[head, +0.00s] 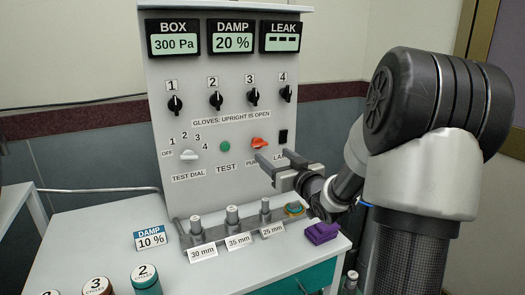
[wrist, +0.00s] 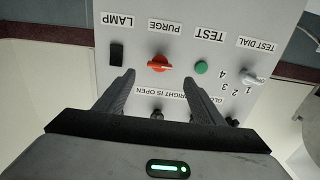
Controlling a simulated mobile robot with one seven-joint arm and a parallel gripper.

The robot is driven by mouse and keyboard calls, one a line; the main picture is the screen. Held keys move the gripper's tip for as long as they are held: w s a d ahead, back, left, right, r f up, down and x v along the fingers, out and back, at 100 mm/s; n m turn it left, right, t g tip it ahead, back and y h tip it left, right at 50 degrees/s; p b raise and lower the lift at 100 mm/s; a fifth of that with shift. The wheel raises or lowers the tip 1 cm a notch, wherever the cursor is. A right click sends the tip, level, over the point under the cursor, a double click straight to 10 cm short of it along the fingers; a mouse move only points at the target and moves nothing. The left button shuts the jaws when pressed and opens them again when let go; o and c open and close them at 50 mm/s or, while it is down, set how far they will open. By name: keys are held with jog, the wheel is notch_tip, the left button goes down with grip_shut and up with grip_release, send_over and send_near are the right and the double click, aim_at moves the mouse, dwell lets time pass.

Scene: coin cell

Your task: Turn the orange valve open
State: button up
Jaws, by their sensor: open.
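The orange valve (head: 259,143) is a small knob above the PURGE label on the upright grey panel. Its handle looks roughly sideways, slightly tilted. My gripper (head: 275,157) is open and empty, in front of the panel and a little right of and below the valve. Its fingers partly cover the PURGE and LAMP labels. In the wrist view, which shows the panel upside down, the valve (wrist: 159,63) is between and just beyond the two fingertips (wrist: 159,75). The fingers look apart from it.
A black lamp switch (head: 283,136) is right of the valve, and a green TEST button (head: 225,146) and white dial (head: 189,155) are left. Black glove knobs (head: 252,97) run above.

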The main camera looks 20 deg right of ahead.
aim_at(261, 146)
jog(key=w, duration=0.8)
jog(key=shift+w+a+b, duration=0.15)
jog(key=shift+w+b, duration=0.1)
jog(key=shift+b, duration=0.15)
jog(key=c, duration=1)
